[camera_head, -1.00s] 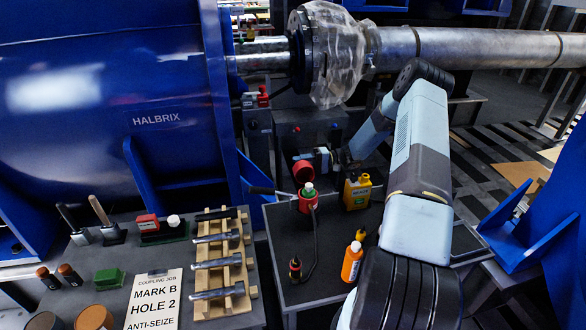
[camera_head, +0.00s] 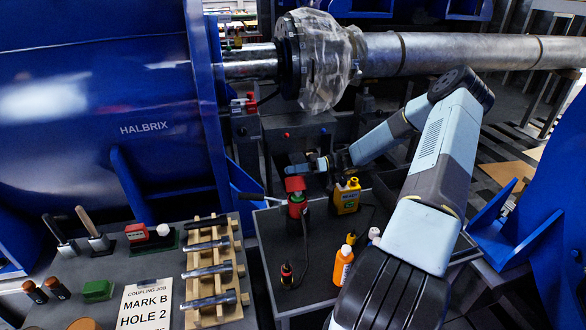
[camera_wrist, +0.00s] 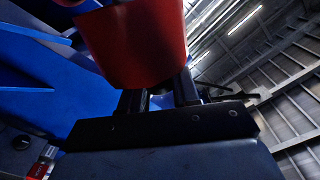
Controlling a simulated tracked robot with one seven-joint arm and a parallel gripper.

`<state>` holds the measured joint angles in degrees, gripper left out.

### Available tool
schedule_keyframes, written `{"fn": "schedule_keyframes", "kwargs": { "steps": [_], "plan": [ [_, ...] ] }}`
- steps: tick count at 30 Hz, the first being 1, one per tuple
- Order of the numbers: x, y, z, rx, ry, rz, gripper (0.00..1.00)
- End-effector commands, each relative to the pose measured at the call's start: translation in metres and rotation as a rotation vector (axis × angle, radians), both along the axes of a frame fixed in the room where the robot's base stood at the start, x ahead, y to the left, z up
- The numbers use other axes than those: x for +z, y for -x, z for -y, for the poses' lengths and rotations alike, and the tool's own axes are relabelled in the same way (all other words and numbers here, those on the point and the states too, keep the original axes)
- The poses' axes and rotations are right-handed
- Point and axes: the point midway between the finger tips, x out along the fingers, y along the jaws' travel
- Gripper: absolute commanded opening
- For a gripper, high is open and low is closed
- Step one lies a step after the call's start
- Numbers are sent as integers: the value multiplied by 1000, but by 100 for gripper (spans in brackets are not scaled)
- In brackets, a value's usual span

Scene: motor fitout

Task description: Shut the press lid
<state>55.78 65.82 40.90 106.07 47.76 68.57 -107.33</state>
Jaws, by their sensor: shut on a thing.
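The press (camera_head: 297,207) is a red upright body with a dark side lever, standing at the back left of the dark bench. Its red lid (camera_head: 295,184) sits above the body, nearly flat. I cannot tell if it fully meets the rim. My gripper (camera_head: 306,168) reaches in from the back right, at the lid. In the wrist view my gripper (camera_wrist: 158,95) is shut on the red, cup-shaped lid (camera_wrist: 135,45), which fills the upper middle. The lid hides most of the press's top.
A yellow jug (camera_head: 346,196) stands just right of the press. An orange bottle (camera_head: 343,266) and a small dark red-topped bottle (camera_head: 286,275) stand nearer. A wooden rack (camera_head: 214,270) of bolts lies on the left table.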

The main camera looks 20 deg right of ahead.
Motion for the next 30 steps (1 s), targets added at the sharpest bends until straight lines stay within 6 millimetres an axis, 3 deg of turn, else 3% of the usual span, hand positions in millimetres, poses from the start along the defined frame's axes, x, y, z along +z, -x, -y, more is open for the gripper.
{"fn": "schedule_keyframes", "kwargs": {
  "steps": [18, 30],
  "plan": [
    [-11, 45, -3, -8, 54, 525, 0],
    [-17, 56, -4, -5, 59, 562, 0]
  ]
}}
